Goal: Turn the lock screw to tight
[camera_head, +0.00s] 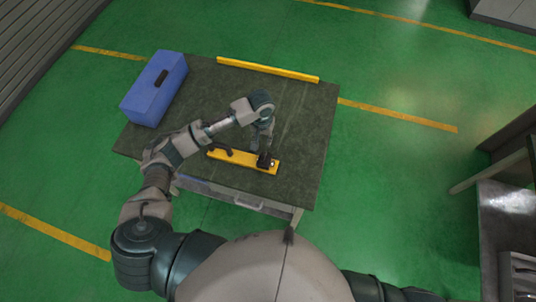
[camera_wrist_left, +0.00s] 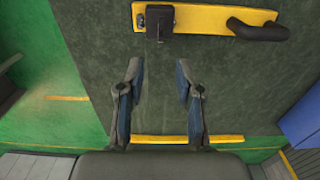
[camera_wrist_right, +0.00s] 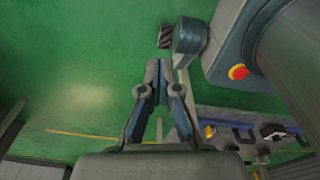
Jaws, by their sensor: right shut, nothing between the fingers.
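A yellow plate (camera_head: 240,158) lies on the dark green tabletop near its front edge. It carries a black block (camera_head: 264,160) at its right end and a black bent handle (camera_head: 220,149) at its left. A small pale spot shows beside the block; I cannot tell whether it is the lock screw. The left wrist view shows the plate (camera_wrist_left: 202,18), block (camera_wrist_left: 160,20) and handle (camera_wrist_left: 257,29) at the top. My left gripper (camera_wrist_left: 161,72) is open and empty, with its fingertips apart from the block. My right gripper (camera_wrist_right: 158,68) is shut and empty, away from the plate.
A blue case (camera_head: 155,90) stands at the table's left back corner. A yellow strip (camera_head: 267,69) lies along the back edge. The table's (camera_head: 308,130) right side is clear. Another bench (camera_head: 505,215) stands at the far right, with green floor between.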

